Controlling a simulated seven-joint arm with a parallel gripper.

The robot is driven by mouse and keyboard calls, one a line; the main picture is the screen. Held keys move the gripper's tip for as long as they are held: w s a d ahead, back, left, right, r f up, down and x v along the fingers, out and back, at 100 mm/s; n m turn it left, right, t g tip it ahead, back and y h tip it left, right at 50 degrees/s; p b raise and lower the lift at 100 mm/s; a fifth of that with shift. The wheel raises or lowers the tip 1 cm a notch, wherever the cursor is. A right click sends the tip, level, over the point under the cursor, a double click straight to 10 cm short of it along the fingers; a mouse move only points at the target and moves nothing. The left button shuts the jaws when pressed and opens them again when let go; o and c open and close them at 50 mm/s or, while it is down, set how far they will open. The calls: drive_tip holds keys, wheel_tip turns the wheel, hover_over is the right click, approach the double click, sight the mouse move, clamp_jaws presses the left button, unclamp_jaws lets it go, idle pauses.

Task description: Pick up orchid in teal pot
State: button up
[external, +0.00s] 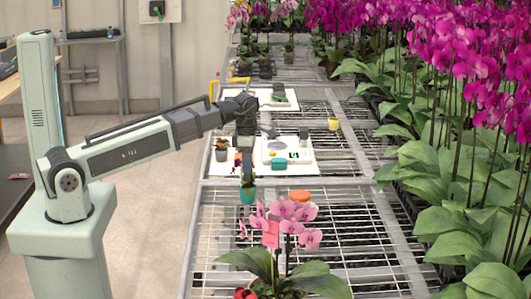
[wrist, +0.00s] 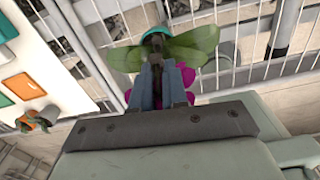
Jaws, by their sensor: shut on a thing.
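The orchid in the teal pot (external: 248,196) hangs from or stands under my gripper (external: 247,172) in the external view, over the near edge of the white tray and the wire bench. The teal pot (wrist: 172,27) shows beyond the leaves, and magenta petals (wrist: 190,76) show beside the fingers. The fingers hide much of the stem. I cannot tell for sure whether the pot touches the bench.
A white tray (external: 215,168) holds a teal block (external: 279,169) and small pots. Tall magenta orchids (external: 460,45) crowd the right side.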

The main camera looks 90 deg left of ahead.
clamp_jaws()
idle(0.3)
